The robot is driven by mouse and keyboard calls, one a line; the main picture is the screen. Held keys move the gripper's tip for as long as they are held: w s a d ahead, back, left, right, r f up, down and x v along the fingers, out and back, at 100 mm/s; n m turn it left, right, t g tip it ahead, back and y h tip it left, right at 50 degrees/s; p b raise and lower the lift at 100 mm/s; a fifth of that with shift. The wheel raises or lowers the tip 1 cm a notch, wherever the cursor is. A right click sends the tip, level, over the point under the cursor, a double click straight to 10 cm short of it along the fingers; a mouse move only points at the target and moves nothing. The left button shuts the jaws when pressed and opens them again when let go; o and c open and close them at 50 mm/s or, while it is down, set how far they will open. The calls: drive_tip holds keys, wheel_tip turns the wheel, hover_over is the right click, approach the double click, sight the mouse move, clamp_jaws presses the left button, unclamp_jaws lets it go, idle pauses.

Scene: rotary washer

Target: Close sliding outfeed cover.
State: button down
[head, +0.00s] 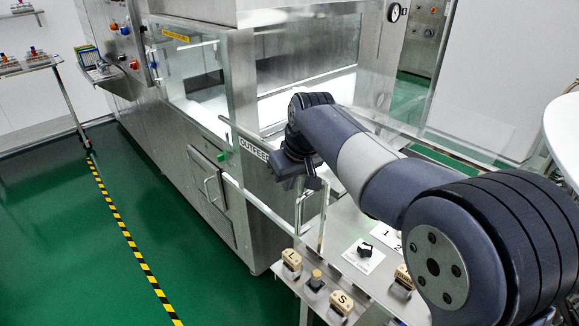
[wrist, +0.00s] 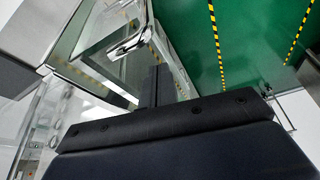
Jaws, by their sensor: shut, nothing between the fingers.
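The outfeed cover (head: 246,178) is a clear panel with pale edges on the front of the washer, beside the OUTFEED label (head: 253,149). A bent metal handle (head: 299,212) stands near its right end. My gripper (head: 308,184) is shut and empty, pointing down just above and beside this handle. In the wrist view the shut fingers (wrist: 157,82) reach up close to a metal handle (wrist: 130,44) on a clear panel. I cannot tell whether they touch it. My arm hides part of the opening behind the cover.
A clear raised panel (head: 450,120) is behind my arm. The green floor (head: 60,230) at left is free, with a striped line (head: 120,228).

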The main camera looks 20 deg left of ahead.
drive_tip(key=shift+s+d+f, duration=0.15)
drive_tip(key=shift+s+d, duration=0.7)
drive_tip(key=shift+d, duration=0.15)
